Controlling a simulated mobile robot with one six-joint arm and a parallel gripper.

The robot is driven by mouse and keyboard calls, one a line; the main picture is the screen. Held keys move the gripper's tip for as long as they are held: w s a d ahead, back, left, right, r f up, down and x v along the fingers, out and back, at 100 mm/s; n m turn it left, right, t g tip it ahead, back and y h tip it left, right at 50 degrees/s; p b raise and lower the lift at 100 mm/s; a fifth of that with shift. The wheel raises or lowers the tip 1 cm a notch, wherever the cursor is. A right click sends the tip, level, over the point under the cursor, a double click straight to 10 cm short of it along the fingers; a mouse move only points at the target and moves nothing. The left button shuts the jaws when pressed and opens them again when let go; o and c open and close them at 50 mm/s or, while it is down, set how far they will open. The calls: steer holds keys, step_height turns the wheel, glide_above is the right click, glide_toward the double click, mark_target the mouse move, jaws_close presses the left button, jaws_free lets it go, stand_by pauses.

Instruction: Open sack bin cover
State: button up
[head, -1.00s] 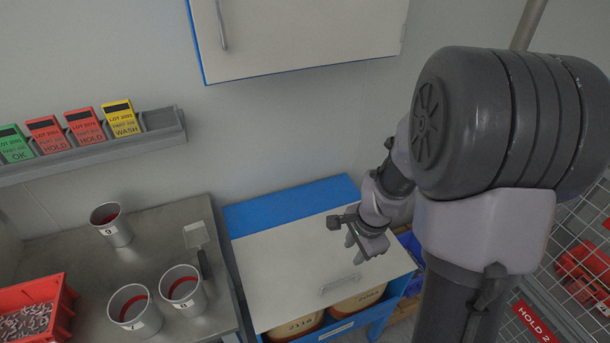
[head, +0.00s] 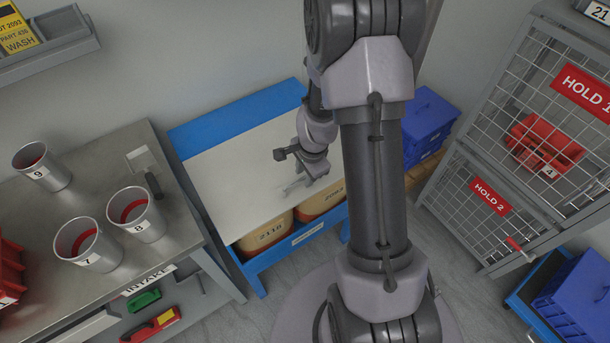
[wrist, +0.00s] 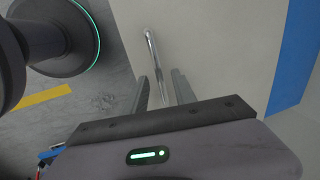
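The sack bin cover (head: 225,170) is a flat pale panel lying closed on a blue bin frame (head: 190,130). Its metal bar handle (wrist: 152,55) shows in the wrist view, near the cover's edge. My gripper (head: 300,182) is low over the front right part of the cover. In the wrist view my gripper (wrist: 160,82) is open, with one finger on each side of the handle's near end. The fingers look apart from the handle. Their height relative to it is hard to tell. In the head view my gripper largely hides the handle.
Two tan sacks, 2118 (head: 265,238) and another (head: 320,203), show below the cover's front edge. A steel table (head: 95,185) with several numbered cups stands left. Blue crates (head: 425,120) and a wire cage (head: 520,130) stand right. Floor is free in front of the bin.

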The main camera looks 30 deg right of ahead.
jaws_close()
stand_by(1.4)
